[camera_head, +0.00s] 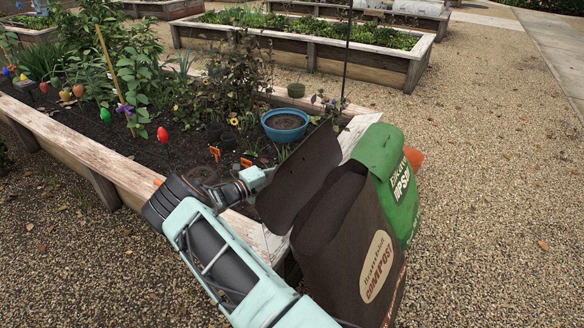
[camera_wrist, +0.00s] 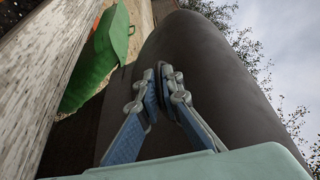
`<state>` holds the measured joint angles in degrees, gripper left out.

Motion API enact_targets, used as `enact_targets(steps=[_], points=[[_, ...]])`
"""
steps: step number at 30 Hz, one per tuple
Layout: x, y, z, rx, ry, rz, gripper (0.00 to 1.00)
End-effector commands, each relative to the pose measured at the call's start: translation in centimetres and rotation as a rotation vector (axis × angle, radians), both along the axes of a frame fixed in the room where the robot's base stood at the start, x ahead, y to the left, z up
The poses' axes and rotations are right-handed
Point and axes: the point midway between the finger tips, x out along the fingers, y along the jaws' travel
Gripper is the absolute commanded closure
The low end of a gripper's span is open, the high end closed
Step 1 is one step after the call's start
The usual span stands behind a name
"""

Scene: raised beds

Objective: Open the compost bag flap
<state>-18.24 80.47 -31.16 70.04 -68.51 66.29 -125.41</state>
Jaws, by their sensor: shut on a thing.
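The brown compost bag (camera_head: 352,250) stands upright at the corner of the raised bed, with a cream COMPOST label on its front. Its dark flap (camera_head: 300,172) is lifted up and tilted away from the bag's front, and the dark mouth below it shows. My gripper (camera_wrist: 168,80) is shut on the flap's edge; the flap (camera_wrist: 205,60) fills the middle of the wrist view as a broad dark curved sheet. In the head view my gripper (camera_head: 258,180) is at the flap's left side, its fingertips partly hidden by the flap.
A green bag (camera_head: 395,175) stands right behind the compost bag and shows in the wrist view (camera_wrist: 98,55). The wooden bed edge (camera_head: 85,150) runs beside my arm. A blue pot (camera_head: 286,128) sits in the bed. Open gravel (camera_head: 490,210) lies to the right.

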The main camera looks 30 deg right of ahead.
Motion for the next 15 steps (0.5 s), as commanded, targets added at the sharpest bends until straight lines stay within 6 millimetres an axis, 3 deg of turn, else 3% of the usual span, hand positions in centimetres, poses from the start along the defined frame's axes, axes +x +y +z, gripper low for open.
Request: enact_targets(steps=[15], points=[[0.12, 0.16, -0.9, 0.003, -0.003, 0.0, 1.0]])
